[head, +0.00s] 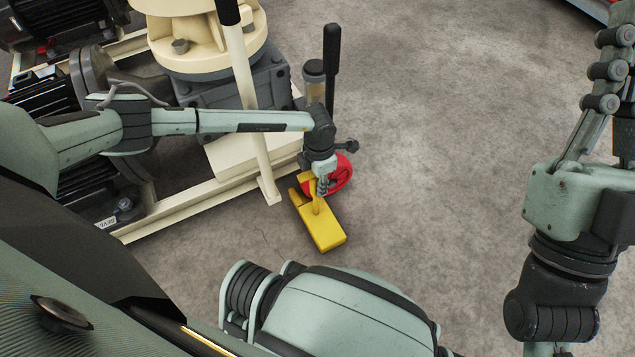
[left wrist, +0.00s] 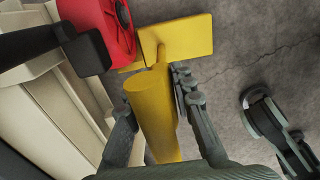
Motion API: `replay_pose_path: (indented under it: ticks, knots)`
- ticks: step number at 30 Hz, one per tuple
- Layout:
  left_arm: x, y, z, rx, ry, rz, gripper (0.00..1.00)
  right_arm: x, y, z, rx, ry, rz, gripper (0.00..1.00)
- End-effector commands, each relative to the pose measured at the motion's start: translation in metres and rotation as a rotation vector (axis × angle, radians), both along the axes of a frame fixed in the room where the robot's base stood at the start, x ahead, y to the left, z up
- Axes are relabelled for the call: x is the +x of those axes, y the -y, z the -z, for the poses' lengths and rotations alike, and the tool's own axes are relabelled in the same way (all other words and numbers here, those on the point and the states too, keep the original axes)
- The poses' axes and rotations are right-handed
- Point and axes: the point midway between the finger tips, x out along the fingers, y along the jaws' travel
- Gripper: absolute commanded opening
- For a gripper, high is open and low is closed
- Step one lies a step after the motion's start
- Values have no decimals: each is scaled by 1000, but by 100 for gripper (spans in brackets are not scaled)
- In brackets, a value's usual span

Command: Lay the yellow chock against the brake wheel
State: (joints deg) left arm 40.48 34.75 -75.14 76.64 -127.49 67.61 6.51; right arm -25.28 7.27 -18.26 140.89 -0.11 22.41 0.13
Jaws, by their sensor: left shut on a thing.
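The yellow chock (head: 326,232) has a flat block and an upright handle. My left gripper (head: 322,188) is shut on the handle. In the left wrist view the handle (left wrist: 152,115) stands between the fingers, with the flat part of the chock (left wrist: 185,38) beyond. The red brake wheel (head: 342,176) is right beside the chock, partly hidden behind my gripper. It also shows in the left wrist view (left wrist: 118,28), close left of the chock. I cannot tell whether they touch, or whether the chock rests on the floor. My right gripper (head: 608,80) is at the right edge, cut off.
A cream machine frame (head: 190,205) with a grey gearbox (head: 235,85) and motors stands to the left. A cream lever (head: 245,90) and a black-handled lever (head: 331,65) rise near my left arm. The concrete floor (head: 450,150) to the right is clear.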

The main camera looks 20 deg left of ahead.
Motion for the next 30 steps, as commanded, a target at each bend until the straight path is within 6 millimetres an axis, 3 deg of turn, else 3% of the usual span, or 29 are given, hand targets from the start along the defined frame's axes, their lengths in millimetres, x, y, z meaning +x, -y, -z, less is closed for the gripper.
replay_pose_path:
  ticks: [23, 24, 30]
  knots:
    - [2, 1, 0, -2, 5, 0, 0, 0, 0, -1, 0, 0, 0, 0]
    - [2, 1, 0, -2, 5, 0, 26, 0, 0, -1, 0, 0, 0, 0]
    - [1, 1, 1, -1, 3, 0, 48, 0, 0, -1, 0, 0, 0, 0]
